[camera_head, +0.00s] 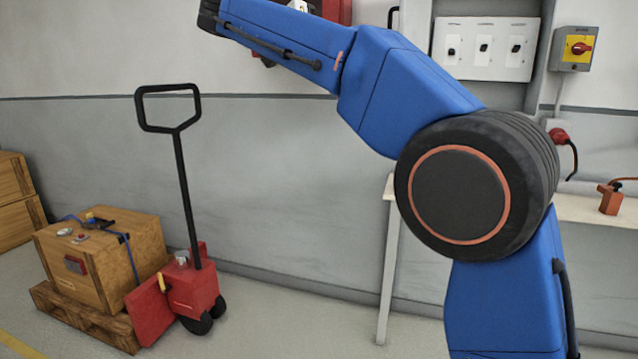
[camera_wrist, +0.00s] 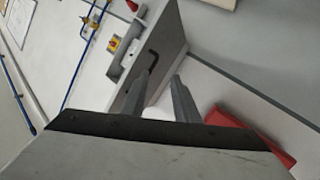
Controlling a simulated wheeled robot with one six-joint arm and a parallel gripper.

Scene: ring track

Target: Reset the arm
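My blue arm fills the right and top of the head view. It bends at a large dark joint and reaches up and left to the top edge, where its end leaves the picture. My gripper is not visible in the head view. In the wrist view my gripper (camera_wrist: 161,78) shows two grey fingers with a gap between their tips. Nothing is seen held between them.
A red pallet jack (camera_head: 192,290) with a tall black handle stands at a wooden crate (camera_head: 100,265) on a pallet. A bench (camera_head: 572,209) stands right, partly behind my arm. Wall switch panel (camera_head: 484,49) and yellow-faced switch (camera_head: 577,48) are upper right.

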